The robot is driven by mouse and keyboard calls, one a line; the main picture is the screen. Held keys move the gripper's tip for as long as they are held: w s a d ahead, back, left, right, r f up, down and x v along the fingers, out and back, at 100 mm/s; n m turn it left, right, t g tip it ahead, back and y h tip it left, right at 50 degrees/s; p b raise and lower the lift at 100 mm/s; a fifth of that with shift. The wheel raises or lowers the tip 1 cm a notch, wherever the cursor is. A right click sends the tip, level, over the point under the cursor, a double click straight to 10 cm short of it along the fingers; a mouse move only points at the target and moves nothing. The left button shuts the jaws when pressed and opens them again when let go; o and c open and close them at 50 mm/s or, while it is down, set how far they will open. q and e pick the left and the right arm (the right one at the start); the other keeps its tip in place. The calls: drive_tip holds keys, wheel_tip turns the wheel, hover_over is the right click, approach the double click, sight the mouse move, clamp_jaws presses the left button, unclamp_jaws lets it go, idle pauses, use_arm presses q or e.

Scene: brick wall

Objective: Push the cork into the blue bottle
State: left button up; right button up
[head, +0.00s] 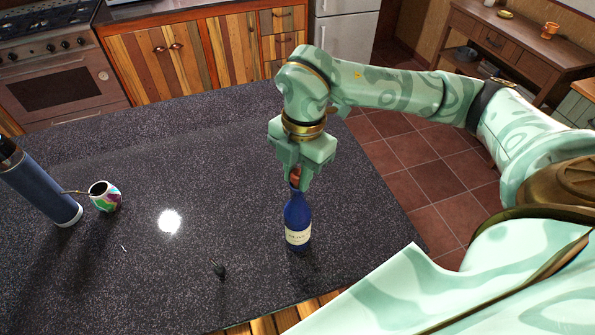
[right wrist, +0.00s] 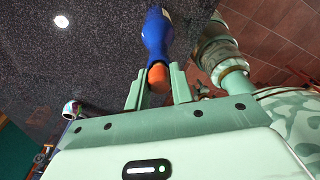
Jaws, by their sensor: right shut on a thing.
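The blue bottle (head: 297,218), with a pale label, stands upright on the dark speckled counter near its right front part. My right gripper (head: 296,180) points down over the bottle's mouth and is shut on the orange-brown cork (head: 294,174). In the right wrist view the cork (right wrist: 158,77) sits between the two fingers (right wrist: 159,74), in line with the neck of the blue bottle (right wrist: 157,35). The cork's end meets the bottle's mouth; how deep it sits inside cannot be told. My left gripper is not in view.
A dark blue flask (head: 40,185) and a colourful cup (head: 104,197) with a metal straw stand at the counter's left.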

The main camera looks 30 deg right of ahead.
drive_tip(key=shift+s+f, duration=0.1)
idle(0.3)
drive_tip(key=o, duration=1)
drive_tip(key=r, duration=0.5)
drive_tip(key=d+r, duration=0.1)
drive_tip(key=r, duration=1)
drive_tip(key=shift+w+d+r+b, duration=0.25)
drive_tip(key=shift+w+d+b, duration=0.05)
drive_tip(key=shift+w+d, duration=0.05)
